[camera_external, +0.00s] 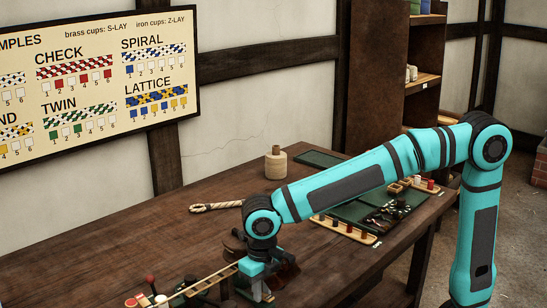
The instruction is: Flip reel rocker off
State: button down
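My gripper (262,293) points down at the near end of the wooden table, low in the picture. Its fingertips are small and partly out of sight, so I cannot tell whether they are open or shut. A dark brown wooden device (287,272) stands right behind and beside it, mostly covered by my wrist. I cannot make out a reel rocker; it may be hidden by my arm or outside the picture. I cannot tell whether my gripper touches anything.
A wooden rack (205,283) with red, white and black knobs beside it lies left of my gripper. A rope piece (216,206) and a pale spool (276,164) lie farther back. A green mat (355,211) with small parts is at right. The table's middle-left is clear.

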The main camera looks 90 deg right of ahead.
jog(key=shift+s+a+t+h, duration=0.25)
jog(key=shift+s+t+h, duration=0.05)
jog(key=shift+t+h, duration=0.6)
jog(key=c, duration=1.3)
grip_release()
jog(key=shift+r, duration=0.1)
jog(key=v, duration=1.7)
jog(key=shift+s+a+r, duration=0.1)
jog(key=shift+a, duration=0.05)
jog(key=shift+o, duration=0.6)
